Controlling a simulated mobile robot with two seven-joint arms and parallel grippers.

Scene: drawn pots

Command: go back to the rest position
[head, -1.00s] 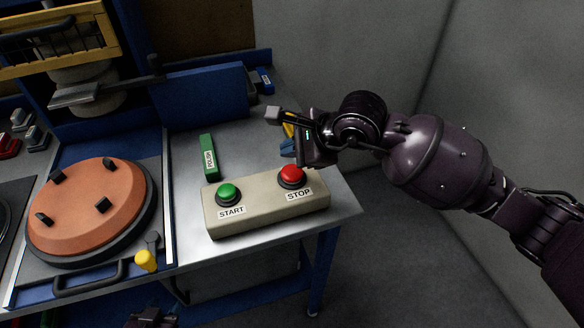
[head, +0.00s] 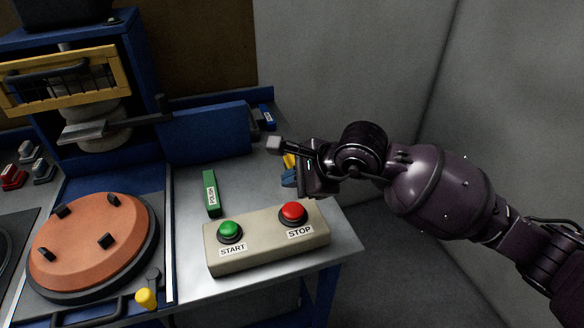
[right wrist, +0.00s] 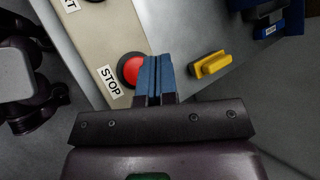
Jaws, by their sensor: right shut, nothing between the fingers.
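My right gripper (head: 289,176) is in the head view, above the far side of the control box. Its blue fingers (right wrist: 156,76) show in the right wrist view, shut together with nothing between them. They overlap the edge of the red STOP button (right wrist: 131,70) in that view; I cannot tell the gap. In the head view the STOP button (head: 293,213) sits at the right of the beige box (head: 265,243), and the green START button (head: 229,231) at its left. My left gripper is not seen in the head view.
A green POLISH block (head: 211,193) lies behind the box on the metal bench (head: 190,240). A yellow block (right wrist: 210,65) lies near my right fingers. An orange round piece (head: 90,243) sits at left. Grey walls (head: 510,110) stand at right.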

